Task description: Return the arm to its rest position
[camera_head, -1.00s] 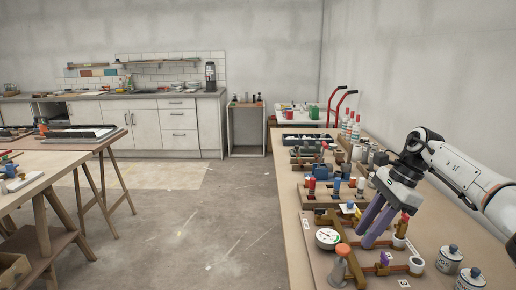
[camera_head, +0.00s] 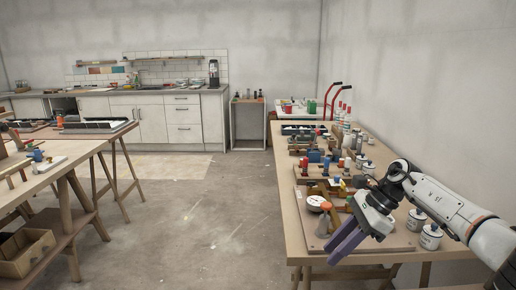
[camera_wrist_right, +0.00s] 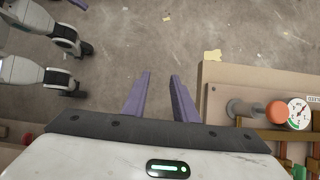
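My right gripper (camera_head: 333,250) hangs past the near left edge of the right-hand table (camera_head: 294,232), over the floor. In the right wrist view its two purple fingers (camera_wrist_right: 160,76) stand apart with only bare floor between them, so it is open and empty. My right arm reaches in from the right of the head view. The board (camera_head: 402,240) with a dial gauge (camera_wrist_right: 299,113) and an orange-topped knob (camera_wrist_right: 277,113) lies beside the gripper. My left gripper does not show clearly in either view.
White lidded jars (camera_head: 430,238) stand near my right forearm. Blocks, bottles and tile racks fill the table further back. Another work table (camera_head: 70,160) stands at the left, with a cardboard box (camera_head: 25,252) on its lower shelf. The floor between the tables is clear.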

